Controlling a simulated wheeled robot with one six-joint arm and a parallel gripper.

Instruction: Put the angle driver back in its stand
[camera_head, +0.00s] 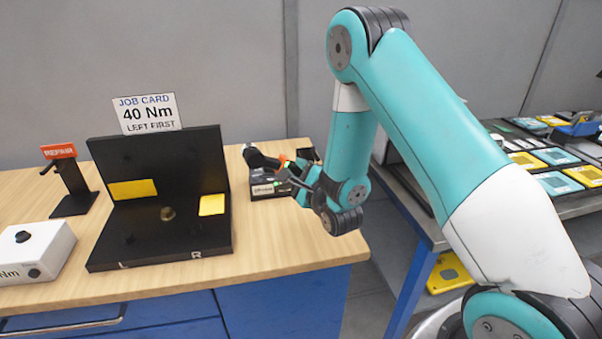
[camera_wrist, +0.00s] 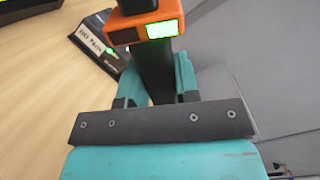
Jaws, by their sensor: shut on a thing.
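The angle driver is a black tool with an orange collar (camera_wrist: 145,30) and a lit green display. My gripper (camera_wrist: 157,78) is shut on its black body, with one teal finger on each side. In the head view the driver's dark head (camera_head: 258,158) points left, and my gripper (camera_head: 298,174) is at the right end of the bench, mostly hidden by its own wrist. A black stand with a white label (camera_head: 268,189) is on the bench just below and behind the driver. It also shows in the wrist view (camera_wrist: 97,42). Whether driver and stand touch, I cannot tell.
A black open fixture (camera_head: 160,238) with yellow pads and L and R marks is left of the stand, with a job card (camera_head: 147,113) behind it. A red-signed black stand (camera_head: 72,185) and white box (camera_head: 35,250) are farther left. The bench's front right is clear.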

